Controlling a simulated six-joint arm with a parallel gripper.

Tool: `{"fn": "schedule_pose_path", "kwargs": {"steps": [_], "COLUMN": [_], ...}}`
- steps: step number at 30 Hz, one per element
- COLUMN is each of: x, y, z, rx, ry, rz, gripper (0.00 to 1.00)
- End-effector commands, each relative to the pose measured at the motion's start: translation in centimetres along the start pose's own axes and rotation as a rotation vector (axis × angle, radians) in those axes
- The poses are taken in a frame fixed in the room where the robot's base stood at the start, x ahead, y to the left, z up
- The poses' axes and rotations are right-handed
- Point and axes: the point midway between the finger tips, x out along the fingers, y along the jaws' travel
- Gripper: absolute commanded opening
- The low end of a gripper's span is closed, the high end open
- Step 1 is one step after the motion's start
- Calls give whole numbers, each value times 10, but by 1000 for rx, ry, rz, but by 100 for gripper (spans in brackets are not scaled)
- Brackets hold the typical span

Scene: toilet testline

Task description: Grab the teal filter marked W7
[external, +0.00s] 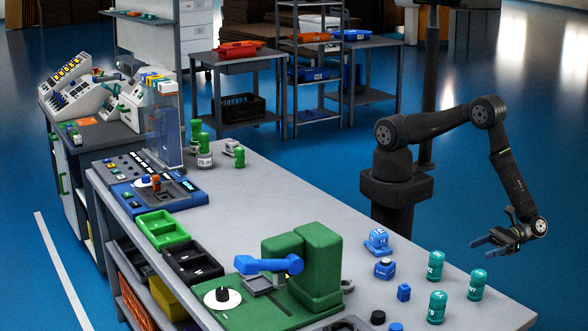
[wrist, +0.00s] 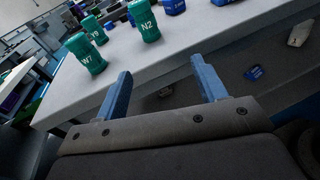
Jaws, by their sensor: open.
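The teal filter marked W7 (wrist: 85,53) stands upright on the grey table, left of my fingers in the wrist view. By its place near the table edge, it appears to be the rightmost teal filter (external: 477,284) in the external view. The teal filter marked N2 (wrist: 145,22) stands further right, and a third teal filter (wrist: 96,31) stands behind W7. My gripper (external: 490,238) is open and empty, with blue fingers. It hangs beside the table's right edge, apart from the filters. The wrist view shows both fingers (wrist: 162,72) with nothing between them.
Blue parts (external: 384,268) stand left of the filters on the table (external: 345,205). A green fixture with a blue lever (external: 315,265) stands nearer the front. Green and black bins (external: 163,230) lie further left. Bare tabletop lies behind the blue parts.

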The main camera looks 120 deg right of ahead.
Motion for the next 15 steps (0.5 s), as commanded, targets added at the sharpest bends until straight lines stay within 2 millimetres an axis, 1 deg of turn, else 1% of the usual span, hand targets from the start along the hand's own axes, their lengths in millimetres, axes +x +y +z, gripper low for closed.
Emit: {"fn": "schedule_pose_path", "kwargs": {"steps": [1,3,6,8,11,14,15], "x": [14,31,54,65,81,97,103], "y": [7,16,33,45,70,99,110], "z": [6,13,25,34,56,86,98], "rx": [62,161,323,423,595,765,828], "ry": [59,162,325,422,587,751,812], "rz": [-80,-211,-405,-513,-682,-829,-879], "gripper": [65,65,65,65,65,65,65]}}
